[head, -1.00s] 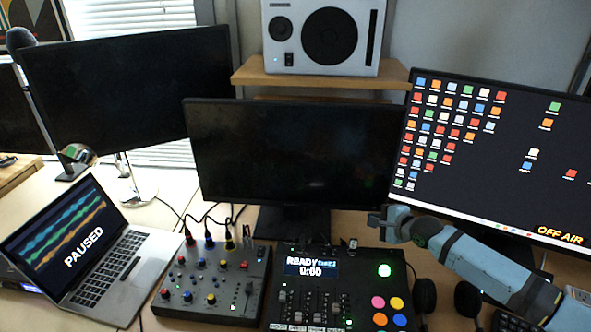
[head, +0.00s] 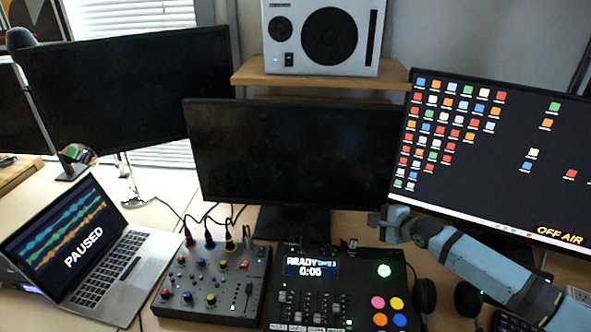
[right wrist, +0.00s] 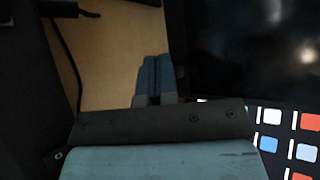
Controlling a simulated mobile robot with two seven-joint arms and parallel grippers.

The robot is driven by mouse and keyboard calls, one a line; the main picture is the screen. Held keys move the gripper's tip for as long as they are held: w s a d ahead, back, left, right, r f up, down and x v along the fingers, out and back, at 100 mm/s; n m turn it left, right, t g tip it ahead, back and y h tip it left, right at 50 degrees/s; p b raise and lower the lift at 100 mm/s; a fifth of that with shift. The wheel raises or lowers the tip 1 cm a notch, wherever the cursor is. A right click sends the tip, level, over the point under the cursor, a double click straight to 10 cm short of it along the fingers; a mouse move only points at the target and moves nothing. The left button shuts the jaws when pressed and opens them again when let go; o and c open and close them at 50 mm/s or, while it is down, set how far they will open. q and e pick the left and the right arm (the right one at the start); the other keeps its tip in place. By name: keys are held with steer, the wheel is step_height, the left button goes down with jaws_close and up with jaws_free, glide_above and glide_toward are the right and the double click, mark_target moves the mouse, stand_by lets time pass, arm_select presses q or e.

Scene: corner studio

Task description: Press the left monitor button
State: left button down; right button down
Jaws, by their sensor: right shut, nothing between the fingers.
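The left monitor (head: 130,95) stands at the back left with a black, dark screen. I cannot make out a button on it. A second dark monitor (head: 295,155) stands in the middle. A third monitor (head: 490,160) at the right is lit, with coloured icons and "OFF AIR". My right gripper (head: 382,222) reaches in from the right, in front of the lower right corner of the middle monitor, well away from the left one. Its blue fingers (right wrist: 154,80) are together with nothing between them in the right wrist view. My left gripper is out of view.
A laptop (head: 75,250) showing "PAUSED" sits at the left. A knobbed mixer (head: 213,285) and a button console (head: 340,300) reading "READY" stand in front. A speaker (head: 322,38) rests on a wooden shelf (head: 310,82). A microphone arm (head: 40,105) rises before the left monitor.

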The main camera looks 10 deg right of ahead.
stand_by(0.4)
steer(key=shift+w, duration=0.15)
steer(key=shift+w+d, duration=0.1)
steer(key=shift+w, duration=0.2)
steer(key=shift+w, duration=0.2)
stand_by(0.4)
steer(key=shift+s+p, duration=0.1)
steer(key=shift+p, duration=0.25)
steer(key=shift+s+p, duration=0.6)
steer(key=shift+p, duration=0.25)
